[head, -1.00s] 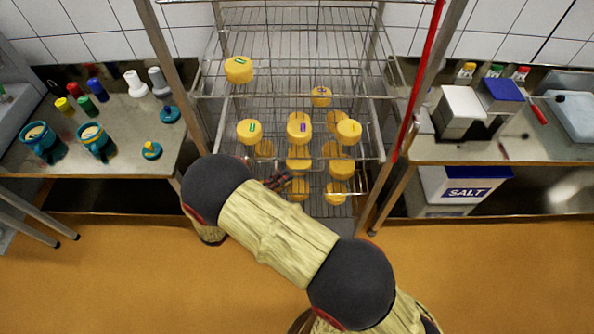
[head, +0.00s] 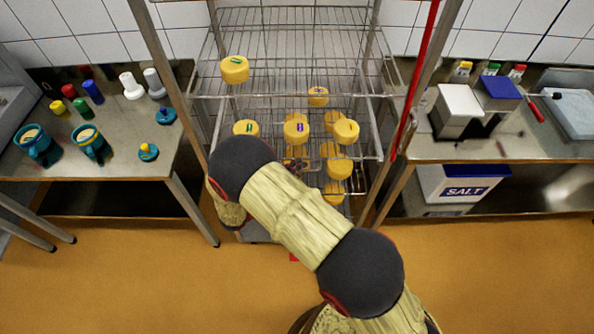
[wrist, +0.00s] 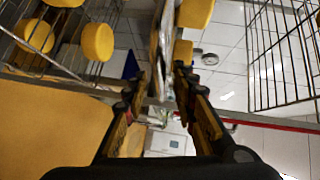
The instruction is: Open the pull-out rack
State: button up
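The wire rack (head: 290,40) stands in the middle of the head view, with several wire shelves in a metal frame. Yellow cheeses, such as one on the upper left (head: 235,69) and one in the middle (head: 296,132), sit on its shelves. My arm crosses in front of the lower shelves and hides part of them. In the wrist view my gripper (wrist: 160,82) has its two fingers apart. A pale metal strip (wrist: 166,45) shows between or just beyond the fingertips; I cannot tell whether they touch it. Which shelf it belongs to is unclear.
A steel table (head: 110,165) with cups and coloured bottles stands left. A right-hand counter (head: 480,148) holds boxes, with a salt box (head: 465,185) below. A red pole (head: 421,75) runs beside the rack's right post. The orange floor (head: 130,270) in front is open.

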jog(key=shift+c, duration=0.8)
grip_shut()
